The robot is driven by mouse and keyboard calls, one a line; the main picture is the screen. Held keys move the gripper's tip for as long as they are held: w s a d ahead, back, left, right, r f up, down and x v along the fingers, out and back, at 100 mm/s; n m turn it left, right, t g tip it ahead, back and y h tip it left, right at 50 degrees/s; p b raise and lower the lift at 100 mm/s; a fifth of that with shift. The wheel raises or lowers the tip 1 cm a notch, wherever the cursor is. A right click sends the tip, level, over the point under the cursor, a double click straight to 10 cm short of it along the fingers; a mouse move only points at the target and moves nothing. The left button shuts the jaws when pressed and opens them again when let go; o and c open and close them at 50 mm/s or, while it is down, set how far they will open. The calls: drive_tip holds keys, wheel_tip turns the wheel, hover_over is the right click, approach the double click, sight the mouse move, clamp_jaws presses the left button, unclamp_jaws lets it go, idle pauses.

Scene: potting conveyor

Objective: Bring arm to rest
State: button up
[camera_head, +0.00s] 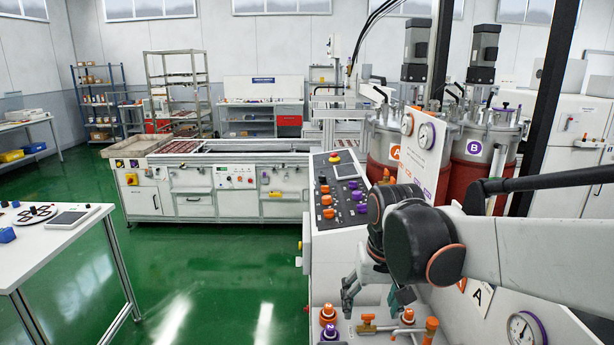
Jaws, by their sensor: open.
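My arm reaches in from the right edge and bends down at a dark joint with an orange ring. My gripper (376,302) hangs from it, pointing down. Its two fingers are apart, with nothing seen between them. It is in front of a white machine panel, above or near a shelf with orange and purple fittings (328,318) and a brass valve (367,325). I cannot tell whether the fingers touch anything there.
A control console (338,190) with orange and purple knobs stands just left of my arm. Two tanks, marked A (383,150) and B (487,150), stand behind. A pressure gauge (524,330) is at lower right. A conveyor (215,190) and white table (60,235) stand left, with clear green floor between.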

drive_tip(key=s+d+t, duration=0.2)
drive_tip(key=s+d, duration=0.1)
drive_tip(key=s, duration=0.4)
drive_tip(key=s+d+r+t, duration=0.1)
drive_tip(key=s+d+t, duration=0.2)
drive_tip(key=s, duration=0.5)
drive_tip(key=shift+d, duration=0.55)
idle(0.9)
